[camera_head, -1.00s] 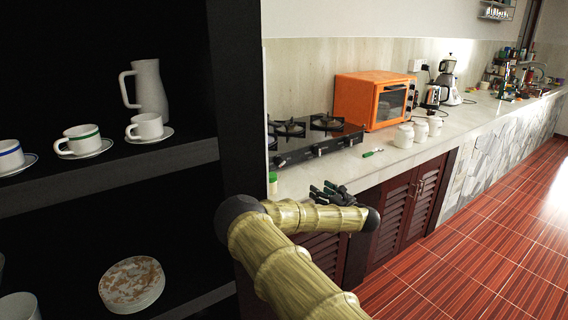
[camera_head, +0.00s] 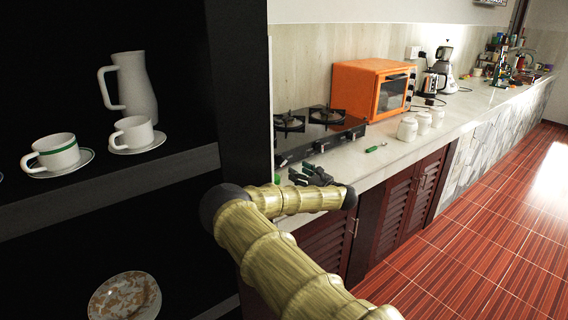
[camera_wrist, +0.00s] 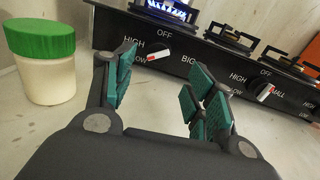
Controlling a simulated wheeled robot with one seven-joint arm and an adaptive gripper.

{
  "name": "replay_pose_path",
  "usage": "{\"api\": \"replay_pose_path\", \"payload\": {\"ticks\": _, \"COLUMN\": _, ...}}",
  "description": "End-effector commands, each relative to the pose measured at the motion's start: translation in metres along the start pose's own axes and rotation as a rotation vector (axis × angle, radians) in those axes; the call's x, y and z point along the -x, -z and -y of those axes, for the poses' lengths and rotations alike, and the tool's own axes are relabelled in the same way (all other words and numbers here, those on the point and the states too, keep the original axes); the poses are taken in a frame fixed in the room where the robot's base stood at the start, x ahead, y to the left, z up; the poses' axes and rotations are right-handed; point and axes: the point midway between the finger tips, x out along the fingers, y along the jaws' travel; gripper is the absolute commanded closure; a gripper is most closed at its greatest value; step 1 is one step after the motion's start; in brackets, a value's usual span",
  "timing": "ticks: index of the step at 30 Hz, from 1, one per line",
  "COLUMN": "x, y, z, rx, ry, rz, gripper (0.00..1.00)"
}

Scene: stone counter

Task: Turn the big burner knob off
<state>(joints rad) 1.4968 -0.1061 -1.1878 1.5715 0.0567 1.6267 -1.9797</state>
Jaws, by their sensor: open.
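The black stove (camera_head: 345,132) stands on the counter; its front panel fills the top of the wrist view. The big burner knob (camera_wrist: 153,55) sits left of the "BIG" label, its red-and-white end facing left towards HIGH and LOW, away from OFF above. A blue flame (camera_wrist: 166,6) burns behind it. The small burner knob (camera_wrist: 264,93) is further right, its red-and-white end also showing. My gripper (camera_wrist: 162,70) is open and empty, its teal-padded fingers in front of the panel on either side of the big knob in the picture, apparently short of it. It also shows by the stove front (camera_head: 312,176).
A green-lidded jar (camera_wrist: 45,60) stands close left of my gripper. An orange oven (camera_head: 372,90), white canisters (camera_head: 408,129) and a green-handled tool (camera_head: 376,148) are right of the stove. A dark shelf (camera_head: 110,180) with cups is at the left. The counter front is mostly clear.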

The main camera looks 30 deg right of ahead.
Motion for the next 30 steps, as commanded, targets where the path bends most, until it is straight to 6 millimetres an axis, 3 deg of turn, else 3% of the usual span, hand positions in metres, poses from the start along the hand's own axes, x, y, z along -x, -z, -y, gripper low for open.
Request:
{"api": "replay_pose_path", "payload": {"ticks": 9, "x": -0.053, "y": -0.003, "z": -0.001, "rx": -0.001, "ry": -0.004, "rz": 0.001, "gripper": 0.45}}
{"api": "replay_pose_path", "payload": {"ticks": 15, "x": -0.077, "y": -0.001, "z": -0.002, "rx": -0.002, "ry": -0.004, "rz": 0.001, "gripper": 0.45}}
{"api": "replay_pose_path", "payload": {"ticks": 29, "x": -0.088, "y": 0.000, "z": -0.003, "rx": -0.001, "ry": -0.003, "rz": 0.000, "gripper": 0.45}}
{"api": "replay_pose_path", "payload": {"ticks": 30, "x": -0.088, "y": 0.000, "z": -0.003, "rx": -0.001, "ry": -0.003, "rz": 0.000, "gripper": 0.48}}
